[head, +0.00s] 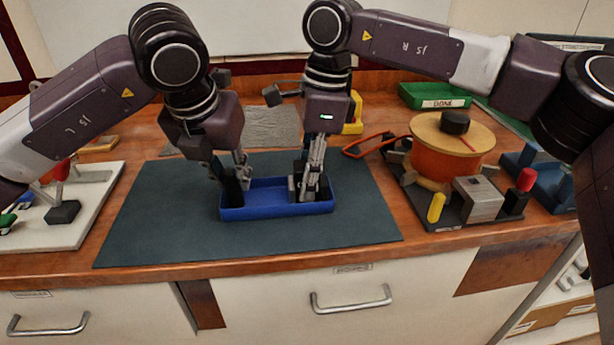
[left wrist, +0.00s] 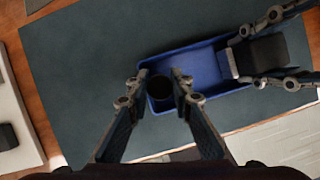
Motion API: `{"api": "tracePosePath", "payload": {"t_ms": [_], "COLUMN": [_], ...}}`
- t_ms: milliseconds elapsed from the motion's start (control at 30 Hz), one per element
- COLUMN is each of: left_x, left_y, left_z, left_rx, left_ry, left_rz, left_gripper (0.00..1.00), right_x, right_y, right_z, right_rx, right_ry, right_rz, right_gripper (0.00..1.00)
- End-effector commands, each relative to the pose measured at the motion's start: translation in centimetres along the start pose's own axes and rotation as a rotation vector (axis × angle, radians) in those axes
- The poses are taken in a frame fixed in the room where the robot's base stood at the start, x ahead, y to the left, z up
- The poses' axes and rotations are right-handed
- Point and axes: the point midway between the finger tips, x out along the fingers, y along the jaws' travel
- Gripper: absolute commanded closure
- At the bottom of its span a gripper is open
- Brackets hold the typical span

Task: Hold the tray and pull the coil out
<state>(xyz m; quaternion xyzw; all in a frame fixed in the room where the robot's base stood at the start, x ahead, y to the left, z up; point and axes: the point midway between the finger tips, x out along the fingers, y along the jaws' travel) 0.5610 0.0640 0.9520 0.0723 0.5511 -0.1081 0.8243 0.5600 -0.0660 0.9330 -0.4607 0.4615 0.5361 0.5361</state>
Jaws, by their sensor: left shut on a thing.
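The blue tray (head: 275,211) lies on the dark mat and also shows in the left wrist view (left wrist: 205,62). My left gripper (head: 236,182) is down at the tray's left end. In the left wrist view its fingers (left wrist: 160,82) are shut on a dark round post (left wrist: 159,89) at that end. My right gripper (head: 309,190) reaches down into the tray's right end. In the left wrist view a dark block with a silvery edge (left wrist: 264,52) lies between its fingers. This may be the coil; whether the fingers grip it is unclear.
The dark mat (head: 160,220) is clear around the tray. An orange spool (head: 445,160) on a dark base stands right, with a yellow peg (head: 436,207) and red knob (head: 526,179). A green bin (head: 435,95) is behind; a white board (head: 85,205) lies left.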

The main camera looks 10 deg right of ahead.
Motion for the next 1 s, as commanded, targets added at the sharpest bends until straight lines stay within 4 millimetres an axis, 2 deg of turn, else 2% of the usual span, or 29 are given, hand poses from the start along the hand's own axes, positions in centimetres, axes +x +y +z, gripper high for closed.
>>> {"api": "tracePosePath", "payload": {"t_ms": [33,133,1000], "left_x": [-0.1,-0.1,0.0], "left_y": [0.0,0.0,0.0], "left_z": [0.0,0.0,0.0], "left_rx": [0.0,0.0,0.0], "left_ry": [-0.001,-0.001,0.0], "left_rz": [0.0,0.0,0.0], "left_gripper": [1.0,1.0,1.0], "right_x": [0.0,0.0,-2.3], "right_y": [0.0,0.0,-0.1], "right_z": [0.0,0.0,0.4], "right_rx": [0.0,0.0,0.0], "right_ry": [0.0,0.0,-0.002], "right_rz": [-0.001,-0.001,-0.003], "right_gripper": [0.89,1.0,1.0]}}
